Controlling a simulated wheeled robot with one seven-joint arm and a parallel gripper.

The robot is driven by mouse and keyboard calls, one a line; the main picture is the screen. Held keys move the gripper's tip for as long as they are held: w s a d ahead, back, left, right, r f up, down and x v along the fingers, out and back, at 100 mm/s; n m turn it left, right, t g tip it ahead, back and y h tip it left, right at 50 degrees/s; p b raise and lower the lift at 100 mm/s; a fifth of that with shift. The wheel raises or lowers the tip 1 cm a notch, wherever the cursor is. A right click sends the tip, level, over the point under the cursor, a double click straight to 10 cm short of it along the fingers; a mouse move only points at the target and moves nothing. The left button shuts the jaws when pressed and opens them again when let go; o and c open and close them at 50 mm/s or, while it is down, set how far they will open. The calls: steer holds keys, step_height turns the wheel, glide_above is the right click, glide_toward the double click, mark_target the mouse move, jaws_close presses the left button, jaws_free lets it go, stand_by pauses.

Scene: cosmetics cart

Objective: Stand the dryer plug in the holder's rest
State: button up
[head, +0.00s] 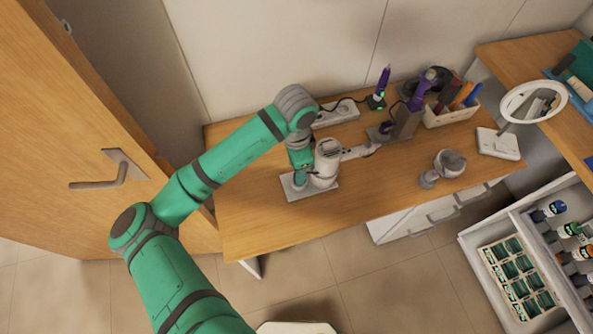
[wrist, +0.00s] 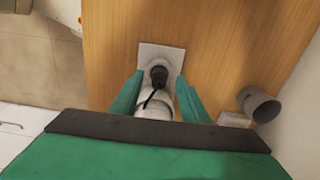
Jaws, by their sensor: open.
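In the wrist view my gripper (wrist: 159,78) is open, its two green fingers spread apart over the holder's pale square base (wrist: 174,49). Between them show a dark round piece (wrist: 158,72), probably the dryer plug, a thin black cord and a white rounded body (wrist: 155,106). I cannot tell whether the plug is seated in the rest or touches a finger. The palm hides what lies below. In the head view the base (head: 318,192) is near the table's left end, with a white and grey upright body (head: 327,165) over it; my arm partly covers this area.
Behind are a white power strip (head: 337,113) and a purple-tipped device (head: 383,82). To the right stand a grey stand (head: 405,123), an organizer (head: 452,115), a round mirror (head: 533,101) and a grey rounded item (head: 450,163). The table's front left (head: 260,225) is clear.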

step_height(320, 180, up, 8)
stand_by(0.4)
